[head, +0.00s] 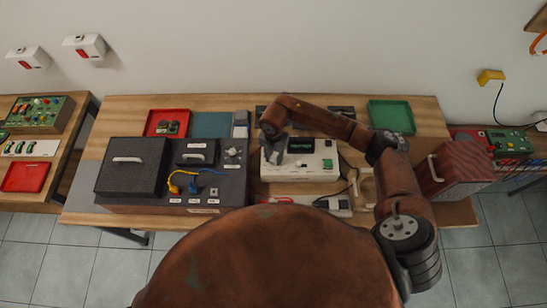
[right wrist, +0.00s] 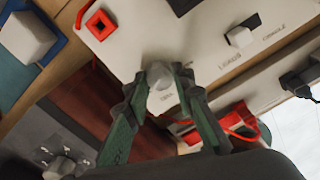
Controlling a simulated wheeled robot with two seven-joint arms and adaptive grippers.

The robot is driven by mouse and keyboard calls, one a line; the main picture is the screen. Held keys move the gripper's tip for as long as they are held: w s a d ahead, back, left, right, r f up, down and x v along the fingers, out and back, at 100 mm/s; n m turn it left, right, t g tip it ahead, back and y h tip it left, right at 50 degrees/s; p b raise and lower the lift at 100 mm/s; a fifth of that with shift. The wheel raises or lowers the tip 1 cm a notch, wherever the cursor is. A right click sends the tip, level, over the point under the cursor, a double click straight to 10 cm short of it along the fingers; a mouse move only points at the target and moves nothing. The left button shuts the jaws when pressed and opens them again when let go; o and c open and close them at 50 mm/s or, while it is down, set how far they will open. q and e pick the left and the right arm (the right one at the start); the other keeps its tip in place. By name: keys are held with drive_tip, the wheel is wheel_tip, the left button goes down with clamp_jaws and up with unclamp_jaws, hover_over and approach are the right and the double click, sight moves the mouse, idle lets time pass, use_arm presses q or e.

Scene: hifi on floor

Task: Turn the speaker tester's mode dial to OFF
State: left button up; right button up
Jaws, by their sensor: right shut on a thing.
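The speaker tester is a white box (head: 310,165) with a dark display and green text, on the bench right of centre in the head view. Its white panel (right wrist: 190,45) fills the upper part of the right wrist view. The mode dial is a pale round knob (right wrist: 160,76) near the panel's edge, with a small label too blurred to read. My right gripper (right wrist: 160,90) is shut on the dial, one dark green finger on each side. In the head view the right gripper (head: 272,148) reaches down at the box's left side and hides the dial. My left gripper is not in view.
A dark unit (head: 130,168) with a handle stands left on the bench, with yellow and blue leads beside it. A red tray (head: 152,122) and a green tray (head: 392,112) lie at the back. A brown box (head: 461,167) stands right. A red socket (right wrist: 100,24) has a cable.

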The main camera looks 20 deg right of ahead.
clamp_jaws()
